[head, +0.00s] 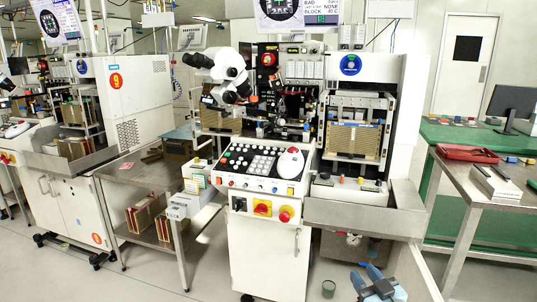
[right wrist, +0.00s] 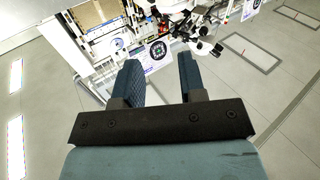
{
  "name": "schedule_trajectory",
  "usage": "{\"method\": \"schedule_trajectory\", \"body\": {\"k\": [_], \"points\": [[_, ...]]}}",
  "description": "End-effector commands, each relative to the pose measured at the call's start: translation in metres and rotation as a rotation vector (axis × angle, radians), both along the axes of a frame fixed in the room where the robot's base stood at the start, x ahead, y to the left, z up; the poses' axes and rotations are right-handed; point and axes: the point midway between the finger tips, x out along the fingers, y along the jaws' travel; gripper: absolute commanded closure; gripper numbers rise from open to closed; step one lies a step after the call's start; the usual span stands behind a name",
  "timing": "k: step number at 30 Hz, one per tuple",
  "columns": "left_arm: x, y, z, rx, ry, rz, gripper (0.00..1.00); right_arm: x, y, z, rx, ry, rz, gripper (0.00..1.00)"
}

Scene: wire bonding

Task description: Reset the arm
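My right gripper (head: 366,274) shows at the bottom of the head view, low in front of the wire bonding machine's right side. Its two blue-grey fingers also show in the right wrist view (right wrist: 160,75). They stand apart with nothing between them, and the gripper touches nothing that I can see. My left gripper is in neither view. The wire bonding machine (head: 262,262) stands in the middle, with a white control panel (head: 262,167) and a microscope (head: 228,72) above it.
A steel table (head: 150,178) stands left of the machine, beside a second machine (head: 130,95). At the right, another table (head: 478,190) carries a red tray (head: 468,153) and a white box (head: 495,182).

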Motion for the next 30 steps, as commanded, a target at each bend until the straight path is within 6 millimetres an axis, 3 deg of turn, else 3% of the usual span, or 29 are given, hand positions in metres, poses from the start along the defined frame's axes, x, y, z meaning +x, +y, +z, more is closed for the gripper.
{"method": "schedule_trajectory", "body": {"k": [1, 6, 12, 18, 20, 30], "points": [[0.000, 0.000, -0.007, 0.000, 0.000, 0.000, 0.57, -0.035, 0.022, -0.011, 0.027, 0.010, 0.040, 0.62], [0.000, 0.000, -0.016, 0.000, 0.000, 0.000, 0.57, -0.130, 0.074, -0.008, 0.124, 0.023, 0.139, 0.62], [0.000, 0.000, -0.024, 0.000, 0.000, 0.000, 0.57, -0.204, 0.102, 0.012, 0.222, 0.032, 0.199, 0.62], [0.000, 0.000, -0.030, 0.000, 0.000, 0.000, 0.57, -0.261, 0.114, 0.039, 0.315, 0.039, 0.232, 0.62], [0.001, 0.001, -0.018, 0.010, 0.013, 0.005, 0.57, -0.261, 0.113, 0.053, 0.309, 0.050, 0.226, 0.62], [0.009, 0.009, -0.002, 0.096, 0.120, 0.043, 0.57, -0.251, 0.105, 0.067, 0.232, 0.159, 0.169, 0.62]]}}
